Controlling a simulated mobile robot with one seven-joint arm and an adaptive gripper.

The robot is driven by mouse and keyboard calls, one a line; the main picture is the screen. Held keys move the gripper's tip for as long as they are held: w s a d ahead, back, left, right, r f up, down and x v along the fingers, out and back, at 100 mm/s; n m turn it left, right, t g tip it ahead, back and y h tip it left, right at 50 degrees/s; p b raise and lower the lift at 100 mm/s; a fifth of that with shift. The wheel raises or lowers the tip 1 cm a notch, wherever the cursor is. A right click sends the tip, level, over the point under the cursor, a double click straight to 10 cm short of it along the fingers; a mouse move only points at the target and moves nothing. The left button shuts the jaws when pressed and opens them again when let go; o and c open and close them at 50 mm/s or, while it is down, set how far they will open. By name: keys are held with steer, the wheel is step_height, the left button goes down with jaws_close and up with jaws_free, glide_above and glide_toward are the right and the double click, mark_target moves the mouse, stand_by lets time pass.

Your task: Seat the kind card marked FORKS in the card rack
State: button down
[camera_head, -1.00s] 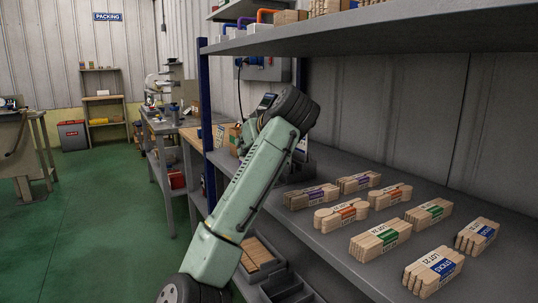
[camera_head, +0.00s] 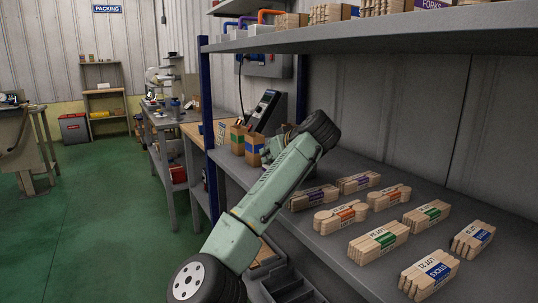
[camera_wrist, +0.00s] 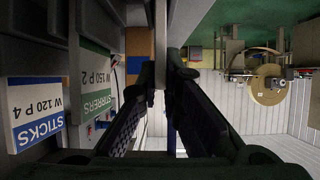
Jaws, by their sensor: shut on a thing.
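My gripper (camera_wrist: 162,80) is at the centre of the wrist view, its two dark fingers shut on a thin card (camera_wrist: 159,45). The card shows edge-on as a narrow pale strip, so its marking cannot be read. Two cards stand to the left of the gripper, apart from it: a STICKS card (camera_wrist: 35,108) with a blue band and a STIRRERS card (camera_wrist: 93,90) with a green band. The rack itself cannot be made out clearly. In the head view my arm hides the gripper and the held card.
Wrapped stick bundles (camera_head: 379,243) lie in rows on the lower shelf. A FORKS label (camera_head: 432,4) shows on the upper shelf (camera_head: 400,30). A device with a screen (camera_head: 266,110) and small brown boxes (camera_head: 254,148) stand beyond my arm. A blue post (camera_head: 208,130) rises left of it.

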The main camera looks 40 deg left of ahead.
steer(key=shift+f, duration=0.2)
steer(key=c, duration=1.8)
jaws_free()
